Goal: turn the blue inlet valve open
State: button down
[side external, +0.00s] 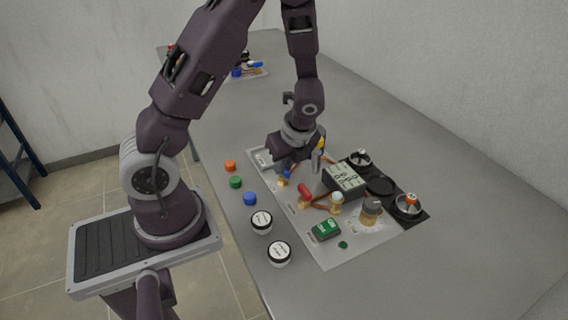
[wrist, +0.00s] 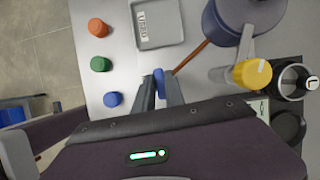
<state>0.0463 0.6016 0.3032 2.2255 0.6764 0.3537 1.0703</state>
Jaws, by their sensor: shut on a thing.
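The blue inlet valve handle (wrist: 159,82) stands between my two fingers in the wrist view. In the side view its blue part (side external: 287,174) shows just under my gripper, at the left part of the pale panel (side external: 340,258). My gripper (wrist: 159,92) points down at the valve and is shut on the blue handle. The fingers hide its sides, and the valve body is mostly hidden. A copper pipe (wrist: 190,57) runs away from near the handle.
Orange (wrist: 97,27), green (wrist: 100,64) and blue (wrist: 113,99) caps lie left. A yellow-topped part (wrist: 252,73) stands right. The right tabletop is clear.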

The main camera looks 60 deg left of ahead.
jog(key=n+g, duration=0.1)
jog(key=n, duration=0.3)
jog(key=n+g+h, duration=0.1)
jog(key=n+g, duration=0.1)
jog(key=n, duration=0.2)
jog(key=shift+w+n, duration=0.1)
jog(key=shift+n, duration=0.2)
jog(key=n+h, duration=0.1)
jog(key=n, duration=0.3)
jog(key=shift+a+g+h, duration=0.1)
jog(key=shift+g+h, duration=0.3)
jog(key=shift+n+h, duration=0.8)
jog(key=shift+n, duration=1.5)
jog(key=c, duration=1.4)
grip_release()
jog(key=shift+r, duration=0.15)
